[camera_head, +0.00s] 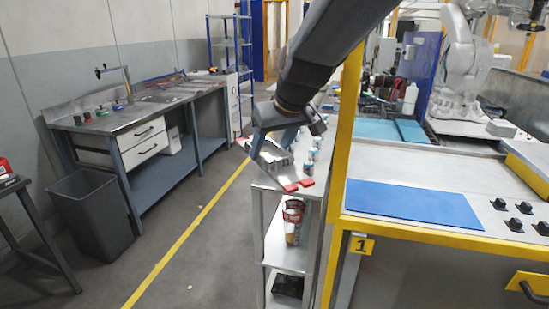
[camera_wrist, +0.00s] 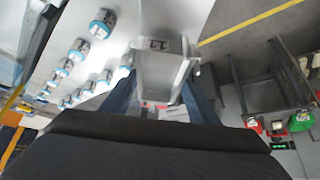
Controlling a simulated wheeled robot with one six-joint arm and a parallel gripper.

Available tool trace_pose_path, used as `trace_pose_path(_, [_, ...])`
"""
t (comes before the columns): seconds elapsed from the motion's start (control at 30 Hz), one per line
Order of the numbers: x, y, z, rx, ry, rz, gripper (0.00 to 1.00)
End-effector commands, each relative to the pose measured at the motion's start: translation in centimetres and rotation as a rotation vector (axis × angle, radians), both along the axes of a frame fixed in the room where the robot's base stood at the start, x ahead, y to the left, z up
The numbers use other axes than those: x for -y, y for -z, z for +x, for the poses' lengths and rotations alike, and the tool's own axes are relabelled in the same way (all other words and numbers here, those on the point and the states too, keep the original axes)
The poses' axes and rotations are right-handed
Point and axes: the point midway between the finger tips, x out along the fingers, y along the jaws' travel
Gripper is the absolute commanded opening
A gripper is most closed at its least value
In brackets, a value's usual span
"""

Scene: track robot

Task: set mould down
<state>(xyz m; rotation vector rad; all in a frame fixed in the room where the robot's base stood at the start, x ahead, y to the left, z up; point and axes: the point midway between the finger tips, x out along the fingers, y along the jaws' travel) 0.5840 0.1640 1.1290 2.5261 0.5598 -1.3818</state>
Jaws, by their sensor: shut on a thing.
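The mould (camera_wrist: 158,72) is a grey metal block marked "11" in the wrist view. My gripper (camera_wrist: 155,100) is shut on it, with blue-grey fingers on both sides. In the head view the mould (camera_head: 273,158) is partly hidden by my gripper (camera_head: 268,148), at the near end of a metal shelf unit's top (camera_head: 262,182). I cannot tell whether it touches that top. Two red pieces (camera_head: 298,185) show at the top's near edge.
Several small blue-and-white jars (camera_head: 309,155) stand along the shelf top behind the mould; they also show in the wrist view (camera_wrist: 75,50). A yellow post (camera_head: 346,150) and a bench with a blue mat (camera_head: 415,202) stand right. Open floor lies left, before a workbench (camera_head: 135,110).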

Motion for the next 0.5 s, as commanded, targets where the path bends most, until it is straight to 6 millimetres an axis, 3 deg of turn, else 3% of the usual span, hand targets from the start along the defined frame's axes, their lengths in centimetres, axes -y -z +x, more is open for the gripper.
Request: trace_pose_path(0.5, [-0.1, 4.3, 0.0, 0.003, -0.001, 0.001, 0.14])
